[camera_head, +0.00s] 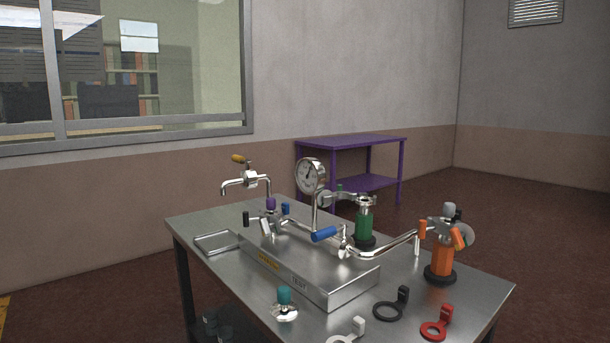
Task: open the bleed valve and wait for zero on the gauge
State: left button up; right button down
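A round pressure gauge (310,176) with a white face stands on a thin silver post above a steel block. Its needle is too small to read. Silver pipework runs along the block, with a blue lever handle (324,234) lying nearly level and a purple knob (271,203) to its left. A silver spout with a yellow handle (239,158) stands at the back left. I cannot tell which of these handles is the bleed valve. The labels on the steel block (324,290) are too small to read for certain. Neither of my grippers is in view.
The steel table (480,290) holds a green cylinder (364,221), an orange cylinder (440,260), a teal-topped fitting (285,304), and black (391,309), red (436,328) and white (347,332) ring-shaped pieces near the front. A purple table (350,141) stands behind.

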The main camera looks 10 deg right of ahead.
aim_at(240, 159)
jog(key=i+j+z, duration=0.1)
jog(key=j+z, duration=0.15)
jog(key=z, duration=0.15)
jog(key=j+z, duration=0.25)
jog(key=z, duration=0.15)
jog(key=i+j+z, duration=0.1)
jog(key=j+z, duration=0.15)
jog(key=z, duration=0.15)
jog(key=j+z, duration=0.2)
jog(key=j, duration=0.35)
jog(key=k+j+z, duration=0.25)
jog(key=j, duration=0.8)
jog(key=k+j+z, duration=0.1)
jog(key=j, duration=0.35)
jog(key=k+j, duration=0.1)
jog(key=j, duration=0.4)
jog(key=k+j+z, duration=0.1)
jog(key=j, duration=0.35)
jog(key=k+j, duration=0.1)
jog(key=j, duration=0.35)
